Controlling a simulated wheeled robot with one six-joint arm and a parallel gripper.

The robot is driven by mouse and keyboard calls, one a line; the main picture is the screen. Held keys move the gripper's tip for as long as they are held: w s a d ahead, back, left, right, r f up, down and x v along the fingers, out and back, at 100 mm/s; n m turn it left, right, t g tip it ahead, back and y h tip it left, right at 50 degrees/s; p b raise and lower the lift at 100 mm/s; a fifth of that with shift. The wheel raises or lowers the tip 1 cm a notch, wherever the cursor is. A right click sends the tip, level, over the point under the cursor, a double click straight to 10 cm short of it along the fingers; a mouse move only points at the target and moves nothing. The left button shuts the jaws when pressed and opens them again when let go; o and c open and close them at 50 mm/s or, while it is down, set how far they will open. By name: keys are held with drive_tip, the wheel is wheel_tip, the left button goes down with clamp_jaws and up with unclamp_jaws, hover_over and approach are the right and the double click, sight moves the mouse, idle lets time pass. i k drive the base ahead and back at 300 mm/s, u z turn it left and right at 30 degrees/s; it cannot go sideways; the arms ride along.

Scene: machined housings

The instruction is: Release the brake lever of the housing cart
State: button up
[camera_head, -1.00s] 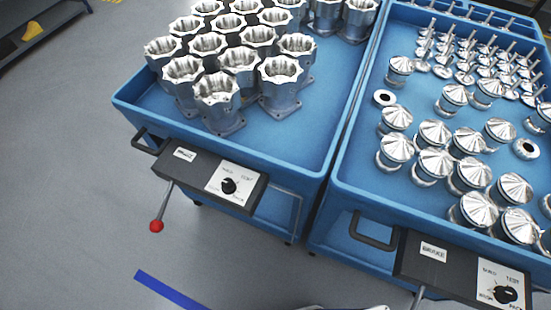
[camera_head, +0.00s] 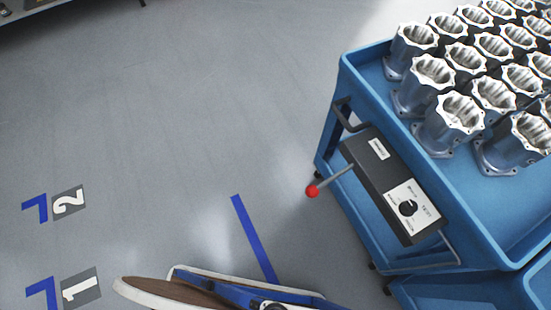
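The housing cart (camera_head: 352,80) is a blue cart at the right, with several silver machined housings (camera_head: 447,122) standing in its top tray. A dark control box (camera_head: 372,176) with a label and a black knob (camera_head: 408,207) is fixed to its near end. The brake lever (camera_head: 336,181) is a thin rod with a red ball (camera_head: 312,191) at its end. It sticks out from the box to the left and slightly down. My gripper is not in view. Nothing visible touches the lever.
A second blue cart (camera_head: 440,293) adjoins at the lower right. Blue tape (camera_head: 254,238) and floor marks 1 (camera_head: 80,289) and 2 (camera_head: 68,202) lie on open grey floor. Part of my own body shows at the bottom edge. A bench edge shows at the top left.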

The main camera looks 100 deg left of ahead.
sight(312, 191)
drive_tip(key=u, duration=2)
drive_tip(key=k, duration=1.5)
drive_tip(key=z, duration=0.5)
drive_tip(key=i, duration=0.85)
drive_tip(key=u, duration=1.45)
